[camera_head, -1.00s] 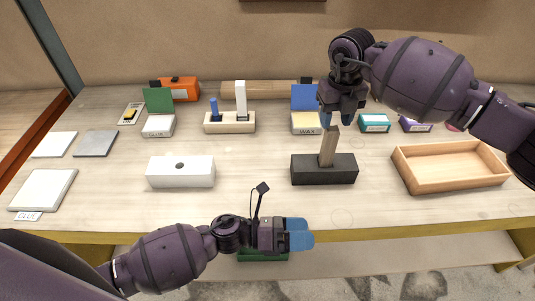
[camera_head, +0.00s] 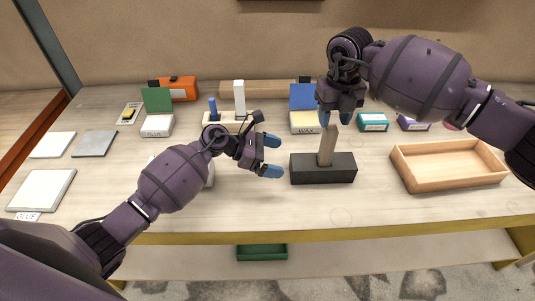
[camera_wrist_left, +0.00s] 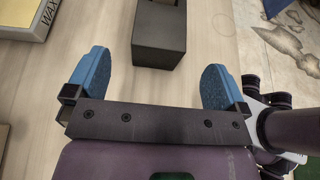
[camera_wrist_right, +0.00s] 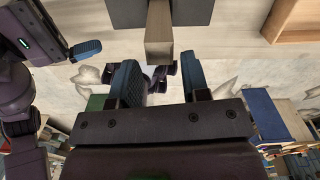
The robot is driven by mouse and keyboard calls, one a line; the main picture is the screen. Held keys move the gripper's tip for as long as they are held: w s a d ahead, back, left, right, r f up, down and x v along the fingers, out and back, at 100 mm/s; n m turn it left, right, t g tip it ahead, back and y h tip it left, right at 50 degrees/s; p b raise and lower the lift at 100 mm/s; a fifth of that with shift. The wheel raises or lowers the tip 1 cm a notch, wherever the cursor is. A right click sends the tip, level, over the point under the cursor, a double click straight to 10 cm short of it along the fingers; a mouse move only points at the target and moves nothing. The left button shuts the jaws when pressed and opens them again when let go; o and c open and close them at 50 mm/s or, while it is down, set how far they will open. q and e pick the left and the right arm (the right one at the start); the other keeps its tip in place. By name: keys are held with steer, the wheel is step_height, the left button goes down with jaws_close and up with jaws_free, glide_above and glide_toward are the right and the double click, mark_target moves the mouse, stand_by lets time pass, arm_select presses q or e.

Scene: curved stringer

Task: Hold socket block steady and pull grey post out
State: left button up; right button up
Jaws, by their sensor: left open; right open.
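A dark socket block (camera_head: 322,170) sits on the table, right of centre. A post (camera_head: 327,146) stands up from it; it looks wooden brown and leans slightly. My left gripper (camera_head: 270,157) is open and empty, just left of the block and apart from it. In the left wrist view the block (camera_wrist_left: 159,38) lies ahead between the blue fingers. My right gripper (camera_head: 339,117) is open above the post, its fingers close to the post's top. In the right wrist view the post (camera_wrist_right: 159,32) shows ahead of the open fingers, and the block (camera_wrist_right: 190,12) is at the top edge.
A wooden tray (camera_head: 402,170) stands right of the block. A white block (camera_head: 209,176) is partly hidden behind my left arm. A wax box (camera_head: 304,124), a teal box (camera_head: 373,122) and a holder with blue and white posts (camera_head: 239,97) stand behind. Bare table lies in front.

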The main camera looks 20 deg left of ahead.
mark_target(296, 162)
arm_select(q)
steer(key=x, duration=0.8)
steer(key=shift+d+f, duration=0.1)
steer(key=shift+d, duration=0.2)
steer(key=shift+c, duration=0.2)
steer(key=c, duration=1.1)
arm_select(e)
steer(key=shift+o, duration=0.4)
